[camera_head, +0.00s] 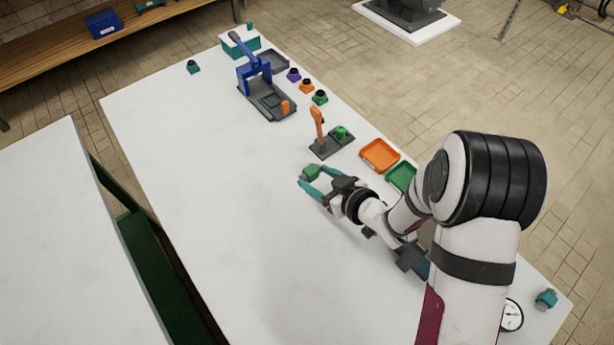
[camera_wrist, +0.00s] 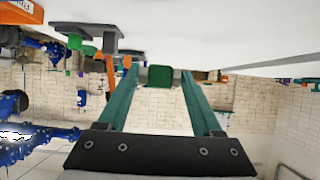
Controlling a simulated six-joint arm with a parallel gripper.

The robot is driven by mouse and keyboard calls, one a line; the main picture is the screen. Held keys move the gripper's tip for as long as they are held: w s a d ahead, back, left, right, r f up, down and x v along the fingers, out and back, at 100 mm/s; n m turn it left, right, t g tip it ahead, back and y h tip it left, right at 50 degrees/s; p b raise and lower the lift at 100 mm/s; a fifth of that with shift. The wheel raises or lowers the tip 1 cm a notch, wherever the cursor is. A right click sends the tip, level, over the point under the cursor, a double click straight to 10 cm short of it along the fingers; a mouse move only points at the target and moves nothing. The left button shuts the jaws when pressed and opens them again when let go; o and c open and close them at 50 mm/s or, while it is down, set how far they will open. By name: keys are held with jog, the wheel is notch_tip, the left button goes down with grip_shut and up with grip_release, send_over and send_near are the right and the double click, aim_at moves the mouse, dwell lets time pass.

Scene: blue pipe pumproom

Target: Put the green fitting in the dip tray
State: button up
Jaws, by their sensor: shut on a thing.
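My gripper (camera_head: 313,181) has teal fingers and is shut on a green fitting (camera_head: 311,172), over the white table left of the orange tray. In the wrist view the green fitting (camera_wrist: 159,76) shows between the fingertips (camera_wrist: 158,72). I cannot tell whether it touches the table. Several trays are in view: an orange tray (camera_head: 380,154), a green tray (camera_head: 401,177) partly hidden by my arm, and a dark grey tray (camera_head: 272,61) at the far end. I cannot tell by looks which is the dip tray.
A fixture with an orange lever (camera_head: 318,124) and green part stands beyond my gripper. Farther stand a blue press (camera_head: 255,75) and small purple, orange and green fittings (camera_head: 320,97). A gauge (camera_head: 512,315) lies near.

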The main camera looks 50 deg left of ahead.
notch_tip(320, 180, down, 7)
jog(key=shift+r, duration=0.1)
jog(key=o, duration=1.5)
jog(key=shift+d+r, duration=0.15)
jog(key=shift+d, duration=0.1)
jog(key=v, duration=1.1)
jog(key=shift+d+r, duration=0.1)
jog(key=shift+d, duration=0.1)
